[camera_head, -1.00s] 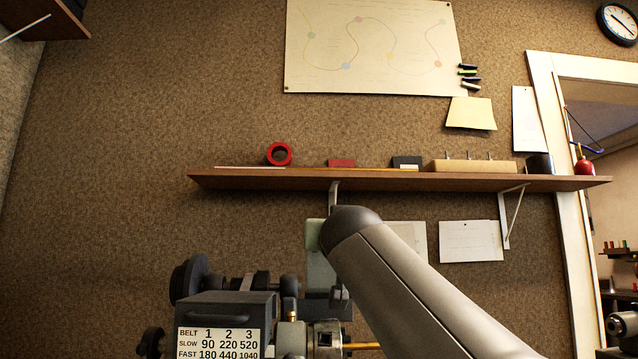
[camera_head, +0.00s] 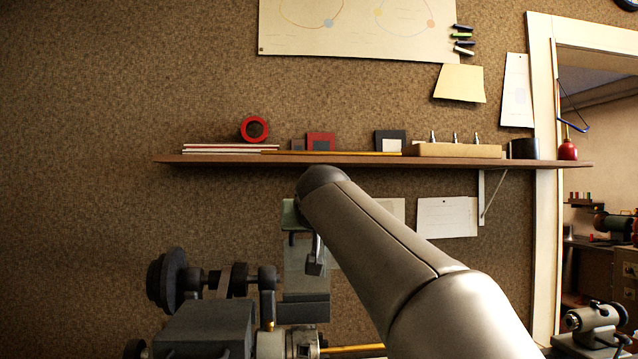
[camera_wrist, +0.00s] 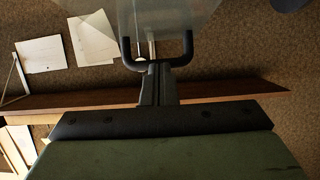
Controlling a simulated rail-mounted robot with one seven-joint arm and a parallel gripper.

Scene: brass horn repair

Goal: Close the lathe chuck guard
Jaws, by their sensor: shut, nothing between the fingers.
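The lathe chuck (camera_head: 302,343) shows at the bottom of the head view, beside the lathe's dark headstock (camera_head: 205,330). The guard is a clear panel (camera_head: 308,280), raised above and behind the chuck. In the wrist view the guard (camera_wrist: 185,18) fills the top middle, with a black U-shaped handle (camera_wrist: 187,50) at its edge. My gripper (camera_head: 315,268) points down in front of the panel. Its fingers (camera_wrist: 154,70) are shut and empty, between the handle's two ends in the picture. I cannot tell whether they touch the handle.
A wall shelf (camera_head: 230,162) carrying red tape (camera_head: 254,129) and small items runs behind my arm. Papers (camera_head: 447,217) hang below it. A yellow rod (camera_head: 353,349) extends right from the chuck. A doorway (camera_head: 545,200) stands at the right.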

